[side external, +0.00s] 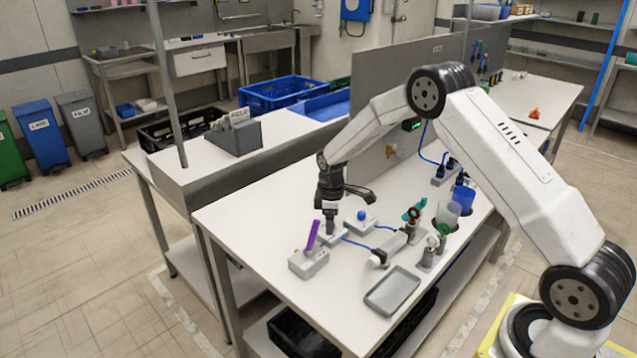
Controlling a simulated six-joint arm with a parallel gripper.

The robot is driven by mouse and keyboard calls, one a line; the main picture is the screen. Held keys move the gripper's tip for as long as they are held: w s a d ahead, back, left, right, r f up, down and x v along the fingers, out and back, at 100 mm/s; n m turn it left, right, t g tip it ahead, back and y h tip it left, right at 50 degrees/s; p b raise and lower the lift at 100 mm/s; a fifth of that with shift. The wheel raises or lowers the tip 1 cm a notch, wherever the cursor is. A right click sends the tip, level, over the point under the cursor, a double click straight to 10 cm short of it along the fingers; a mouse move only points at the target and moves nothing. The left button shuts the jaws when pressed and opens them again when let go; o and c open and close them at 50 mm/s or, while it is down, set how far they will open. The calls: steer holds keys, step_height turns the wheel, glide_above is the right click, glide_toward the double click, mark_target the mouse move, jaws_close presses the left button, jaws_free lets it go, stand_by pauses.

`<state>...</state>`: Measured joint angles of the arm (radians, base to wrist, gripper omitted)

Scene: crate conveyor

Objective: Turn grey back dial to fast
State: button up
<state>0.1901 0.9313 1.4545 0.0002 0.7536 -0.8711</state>
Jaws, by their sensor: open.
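My gripper (330,229) points straight down at the left part of the white table, low over a small light grey box (340,240). The fingers hide most of the box's top, and I cannot make out a dial or its markings there. I cannot tell whether the fingers touch anything. To the right stands a similar grey box with a blue knob (361,215). In front stands a grey box (309,264) with a tilted purple lever (312,236). No "fast" mark is legible in this view.
A white round knob (375,261) and pipe fittings with a green valve handle (412,212) stand to the right, near a blue cup (463,197). A blue cable (357,243) runs across the table. An empty grey tray (393,291) lies at the front. A grey partition (385,90) rises behind.

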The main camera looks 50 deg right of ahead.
jaws_close()
steer(key=shift+m, duration=0.3)
steer(key=m, duration=1.1)
stand_by(0.4)
steer(key=shift+m, duration=0.3)
